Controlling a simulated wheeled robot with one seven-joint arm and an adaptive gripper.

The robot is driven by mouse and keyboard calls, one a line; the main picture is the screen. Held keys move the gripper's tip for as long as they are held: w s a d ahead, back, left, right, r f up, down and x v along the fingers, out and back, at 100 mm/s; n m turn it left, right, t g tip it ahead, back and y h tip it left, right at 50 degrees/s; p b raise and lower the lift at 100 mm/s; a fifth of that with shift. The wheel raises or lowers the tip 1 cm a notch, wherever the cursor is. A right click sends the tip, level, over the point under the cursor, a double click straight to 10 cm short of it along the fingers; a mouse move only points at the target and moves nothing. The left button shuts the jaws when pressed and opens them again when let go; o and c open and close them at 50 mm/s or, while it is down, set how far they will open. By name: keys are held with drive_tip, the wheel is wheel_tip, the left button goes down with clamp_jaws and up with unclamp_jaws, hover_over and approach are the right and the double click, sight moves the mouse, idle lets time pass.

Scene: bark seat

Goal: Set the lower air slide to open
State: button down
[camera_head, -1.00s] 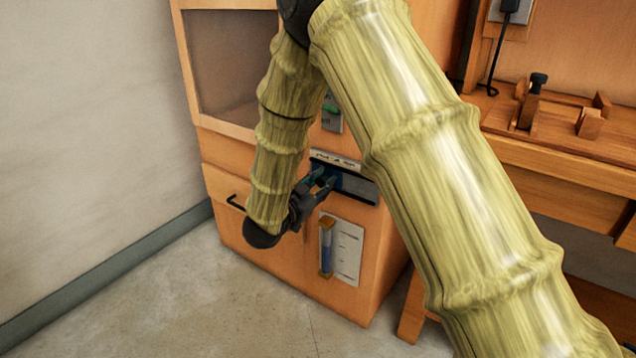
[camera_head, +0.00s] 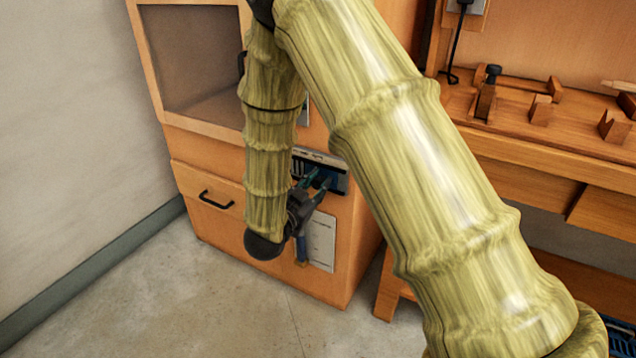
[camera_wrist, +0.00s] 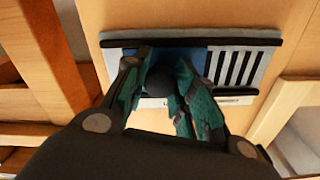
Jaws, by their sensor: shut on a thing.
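The lower air slide is a blue plate (camera_wrist: 200,60) with a round dark knob (camera_wrist: 158,80), set in a grey track with black rails (camera_wrist: 262,42) on the front of the wooden cabinet. My gripper (camera_wrist: 160,95) is shut on the knob, with a green-lined finger on each side of it. In the wrist view, dark vent slots (camera_wrist: 235,68) lie bare to the right of the blue plate. In the head view, my gripper (camera_head: 318,182) is at the track, with slots showing at its left end. The fingers hide part of the plate and the label (camera_wrist: 225,100).
The wooden cabinet (camera_head: 345,230) has a drawer with a black handle (camera_head: 215,200) and a glazed box above. A white card (camera_head: 322,240) is below the track. A workbench (camera_head: 540,150) with wooden blocks stands to the right. Floor (camera_head: 200,300) in front is clear.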

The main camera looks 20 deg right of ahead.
drive_tip(key=shift+s+d+f, duration=0.15)
drive_tip(key=shift+s, duration=0.05)
drive_tip(key=c, duration=1.1)
unclamp_jaws()
drive_tip(key=shift+s+d, duration=0.1)
drive_tip(key=shift+c, duration=0.2)
drive_tip(key=shift+a, duration=0.2)
drive_tip(key=shift+s+a, duration=0.1)
drive_tip(key=shift+a, duration=0.15)
drive_tip(key=v, duration=1.1)
drive_tip(key=shift+s, duration=0.15)
